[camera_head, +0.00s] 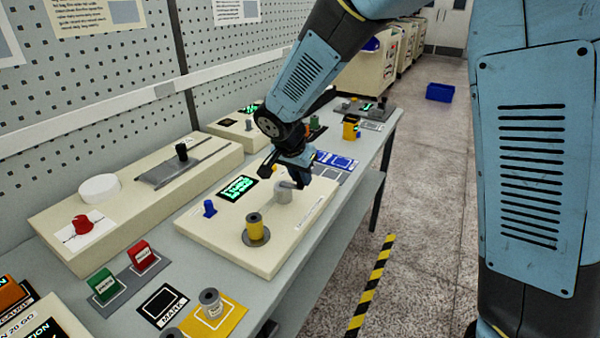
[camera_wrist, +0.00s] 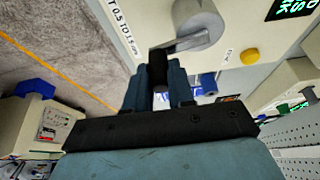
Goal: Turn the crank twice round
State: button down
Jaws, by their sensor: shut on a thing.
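The crank is a grey hub (camera_head: 283,192) with a flat arm, on the cream winding board (camera_head: 210,243). In the wrist view the hub (camera_wrist: 200,22) is at the top, and the crank arm (camera_wrist: 182,44) runs from it down to the left. My gripper (camera_head: 298,178) is above the board beside the hub; in the wrist view its fingers (camera_wrist: 160,76) are shut on the dark crank handle (camera_wrist: 158,62). The fingers hide part of the handle. A yellow spool (camera_head: 254,229) stands upright on a grey disc nearer the camera. A display (camera_head: 237,188) with green text is left of the crank.
A blue peg (camera_head: 209,208) is at the board's left. A long cream unit (camera_head: 140,200) with a red knob runs along the wall. Green (camera_head: 103,284) and red (camera_head: 143,256) blocks and a grey spool (camera_head: 211,303) on a yellow card are in front. The aisle floor is open at right.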

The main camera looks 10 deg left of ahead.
jog(key=shift+s+a+f+m, duration=0.1)
jog(key=shift+s+m, duration=0.3)
jog(key=shift+m, duration=0.4)
jog(key=shift+h, duration=0.3)
jog(key=c, duration=1)
grip_release()
jog(key=shift+o, duration=0.2)
jog(key=v, duration=1.3)
jog(key=shift+r, duration=0.4)
jog(key=shift+a, duration=0.1)
